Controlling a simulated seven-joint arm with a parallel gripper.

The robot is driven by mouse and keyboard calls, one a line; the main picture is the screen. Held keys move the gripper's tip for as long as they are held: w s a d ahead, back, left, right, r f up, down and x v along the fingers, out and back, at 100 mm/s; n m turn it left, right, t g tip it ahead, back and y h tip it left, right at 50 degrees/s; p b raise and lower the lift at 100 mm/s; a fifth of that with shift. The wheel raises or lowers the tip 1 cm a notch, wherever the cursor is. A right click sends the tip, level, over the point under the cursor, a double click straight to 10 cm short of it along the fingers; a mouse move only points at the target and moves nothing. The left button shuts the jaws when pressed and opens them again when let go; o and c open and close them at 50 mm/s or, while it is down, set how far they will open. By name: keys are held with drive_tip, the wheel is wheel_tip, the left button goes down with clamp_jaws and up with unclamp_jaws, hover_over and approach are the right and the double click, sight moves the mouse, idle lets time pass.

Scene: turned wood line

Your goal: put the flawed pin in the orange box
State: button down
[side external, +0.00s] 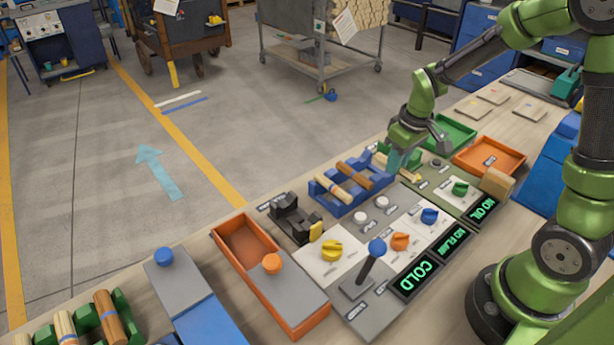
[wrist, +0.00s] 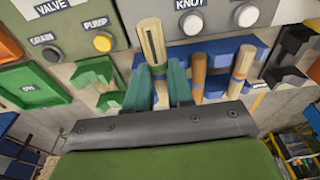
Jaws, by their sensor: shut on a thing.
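In the side external view my gripper (side external: 398,160) is over the back of the bench by a blue rack; the held pin is mostly hidden there. A long orange box (side external: 224,238) is at the front left, its far end open and its near part covered by a grey lid (side external: 283,283) with an orange knob. A shallow orange tray (side external: 512,170) is at the right.
The blue rack (side external: 349,209) holds a pale pin (side external: 334,188) and a brown pin (side external: 356,174). Displays read NO OIL, NO FLAW, COLD.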

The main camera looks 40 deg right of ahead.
drive_tip(key=shift+n, duration=0.5)
drive_tip(key=s+a, duration=0.1)
drive_tip(key=s, duration=0.1)
drive_tip(key=s+a, duration=0.1)
drive_tip(key=s, duration=0.2)
drive_tip(key=s+a, duration=0.2)
drive_tip(key=shift+s, duration=0.35)
drive_tip(key=w+a, duration=0.2)
drive_tip(key=w+a+n, duration=0.1)
drive_tip(key=w+a, duration=0.1)
drive_tip(key=a, duration=0.1)
drive_tip(key=w+a+n, duration=0.1)
drive_tip(key=w+a, duration=0.1)
drive_tip(key=a, duration=0.1)
drive_tip(key=shift+w+y, duration=0.3)
drive_tip(key=shift+y, duration=0.1)
drive_tip(key=shift+w+a+r+m, duration=0.8)
drive_tip(key=shift+w+a, duration=1.3)
drive_tip(key=shift+a, duration=3.85)
drive_tip(key=shift+w+a+r+m, duration=0.8)
drive_tip(key=shift+w+a, duration=1.3)
drive_tip(key=shift+a, duration=3.85)
drive_tip(key=shift+f, duration=2.85)
